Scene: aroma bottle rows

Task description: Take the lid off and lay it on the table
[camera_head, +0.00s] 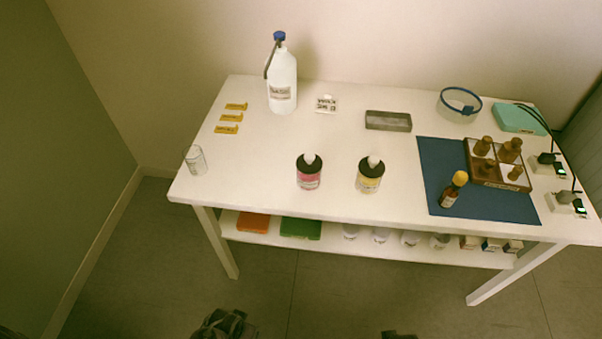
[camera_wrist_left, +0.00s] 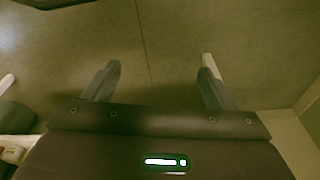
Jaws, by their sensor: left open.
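Two jars stand upright near the table's front middle: one with a pink label (camera_head: 308,181) and one with a yellow label (camera_head: 369,184). Each has a dark top with a pale rounded piece on it. A round clear tub with a blue rim (camera_head: 460,104) stands at the back right; I cannot tell whether a separate lid covers it. My left gripper (camera_wrist_left: 158,75) is open and empty over the floor in the left wrist view. My left arm's end shows low in the head view, in front of the table and away from the jars. Only a dark scrap, perhaps my right gripper, shows at the bottom edge.
The white table (camera_head: 255,175) also holds a large white bottle (camera_head: 283,85), a glass (camera_head: 196,160), yellow tags (camera_head: 230,118), a grey block (camera_head: 388,121), and a blue mat (camera_head: 436,165) with a dropper bottle (camera_head: 450,195) and a wooden rack (camera_head: 485,184). The front left is mostly clear.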

